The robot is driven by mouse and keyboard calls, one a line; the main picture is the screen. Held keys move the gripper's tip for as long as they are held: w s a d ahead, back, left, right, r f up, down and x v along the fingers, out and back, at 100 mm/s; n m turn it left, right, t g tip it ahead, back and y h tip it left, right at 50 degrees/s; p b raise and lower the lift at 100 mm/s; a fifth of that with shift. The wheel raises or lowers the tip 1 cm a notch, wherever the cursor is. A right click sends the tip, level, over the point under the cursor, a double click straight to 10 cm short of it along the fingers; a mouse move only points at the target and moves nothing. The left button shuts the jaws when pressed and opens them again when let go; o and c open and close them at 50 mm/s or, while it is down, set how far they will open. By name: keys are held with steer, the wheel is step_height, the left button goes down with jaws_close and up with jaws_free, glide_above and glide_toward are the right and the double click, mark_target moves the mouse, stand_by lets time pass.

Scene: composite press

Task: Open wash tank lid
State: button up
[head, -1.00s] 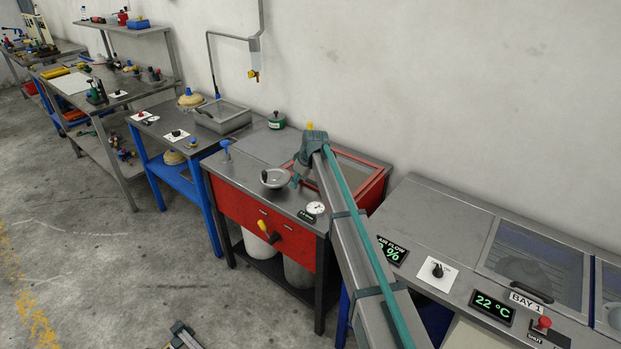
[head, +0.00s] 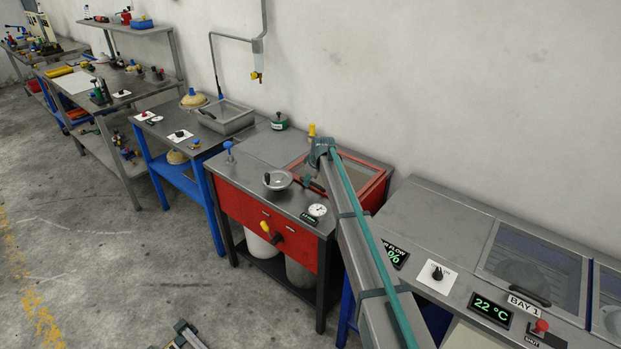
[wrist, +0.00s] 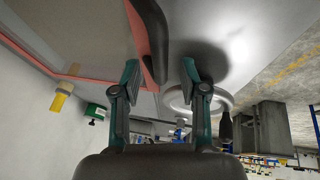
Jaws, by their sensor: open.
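The wash tank is the red cabinet (head: 240,210) with a steel top. Its lid (head: 352,176) is a see-through panel in a red frame, lying flat on the tank, and shows at upper left in the wrist view (wrist: 90,35). The lid's dark handle (wrist: 152,40) runs down the wrist view, its end between my two fingertips as seen there. I cannot tell how deep it sits between them. My gripper (wrist: 160,75) is open and holds nothing. In the head view my arm hides part of the lid, and the gripper is just above the lid's front left edge.
A yellow-capped post (head: 312,131) and a green jar (head: 279,121) stand behind. A bench with a dark knob (head: 437,273) is at right.

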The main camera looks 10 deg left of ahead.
steer(key=shift+w+a+f, duration=0.1)
steer(key=shift+w+f, duration=0.05)
steer(key=shift+f, duration=0.35)
jaws_close()
